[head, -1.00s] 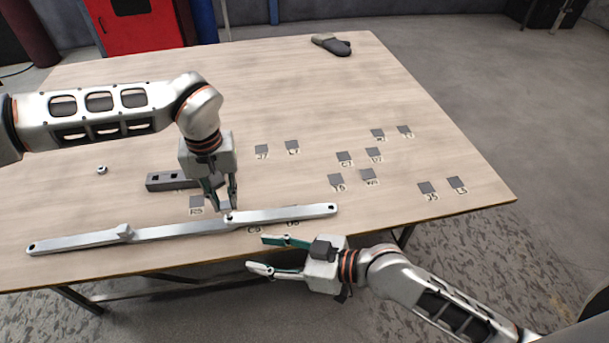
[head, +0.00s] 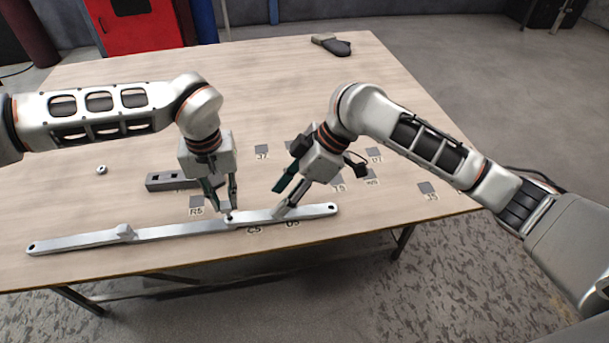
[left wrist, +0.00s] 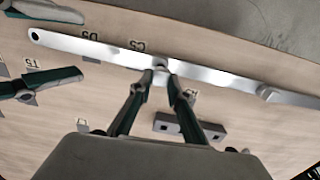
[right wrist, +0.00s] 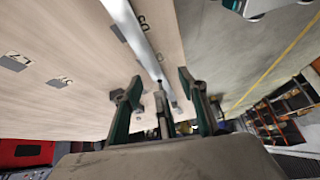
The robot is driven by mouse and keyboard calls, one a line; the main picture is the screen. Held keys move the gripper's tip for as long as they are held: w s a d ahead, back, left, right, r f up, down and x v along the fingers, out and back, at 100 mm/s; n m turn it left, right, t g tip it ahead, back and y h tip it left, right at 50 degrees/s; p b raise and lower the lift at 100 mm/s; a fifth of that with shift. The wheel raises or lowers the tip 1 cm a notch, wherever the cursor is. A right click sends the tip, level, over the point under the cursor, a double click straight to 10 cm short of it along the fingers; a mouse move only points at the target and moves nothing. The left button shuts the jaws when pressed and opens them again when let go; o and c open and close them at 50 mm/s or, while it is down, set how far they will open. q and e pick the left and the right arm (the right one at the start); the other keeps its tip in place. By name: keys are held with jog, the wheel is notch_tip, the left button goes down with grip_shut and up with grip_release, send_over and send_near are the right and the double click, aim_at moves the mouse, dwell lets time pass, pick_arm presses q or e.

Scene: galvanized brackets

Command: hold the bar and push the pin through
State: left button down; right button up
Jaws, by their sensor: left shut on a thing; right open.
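A long pale metal bar (head: 180,231) lies along the table's near edge; its right length (head: 308,212) overlaps the left length. My left gripper (head: 225,207) points down at the overlap, shut on a small pin (left wrist: 160,67) that its fingertips mostly hide. I cannot tell how deep the pin sits. My right gripper (head: 279,202) is open over the right length, with one fingertip near its face. In the right wrist view the bar (right wrist: 143,42) runs between the open fingers (right wrist: 160,95), with no clear grip on it.
A dark grey block with holes (head: 160,181) lies behind the left gripper. A small ring-like part (head: 101,170) sits further left. Several flat dark labelled squares (head: 427,188) are spread over the table. A dark glove-like item (head: 336,47) lies at the far edge. The far middle is clear.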

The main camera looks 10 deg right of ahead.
jog(key=w+d+r+n+h, duration=0.1)
jog(key=w+d+r+h, duration=0.1)
jog(key=d, duration=0.3)
jog(key=x, duration=1.1)
jog(key=shift+d+f, duration=0.1)
jog(key=shift+f, duration=0.2)
jog(key=shift+s, duration=0.1)
grip_shut()
pick_arm(q)
jog(key=shift+f, duration=1.65)
dwell(1.4)
jog(key=c, duration=1.8)
grip_release()
